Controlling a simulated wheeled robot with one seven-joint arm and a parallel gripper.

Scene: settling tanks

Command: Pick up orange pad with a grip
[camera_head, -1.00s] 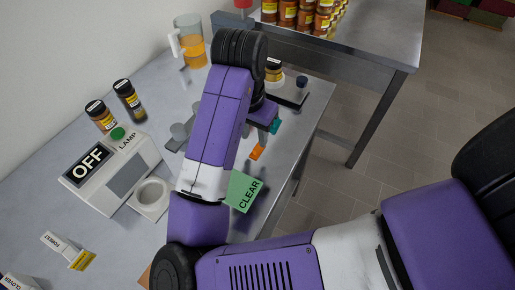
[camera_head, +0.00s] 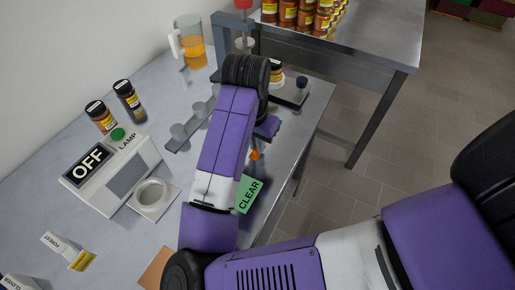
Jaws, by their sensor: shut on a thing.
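A small orange piece, the orange pad (camera_head: 255,155), shows just below the end of my arm, near the table's right edge. My gripper (camera_head: 257,146) is at the pad and shut on it. The fingers are mostly hidden behind my purple arm, so the exact hold is unclear. I cannot tell whether the pad touches the table.
A green CLEAR card (camera_head: 249,194) lies close below my gripper. The white lamp box (camera_head: 112,172) with an OFF sign, two jars (camera_head: 128,98) and a rack of cups (camera_head: 190,128) stand left. A pitcher (camera_head: 190,45) stands at the back.

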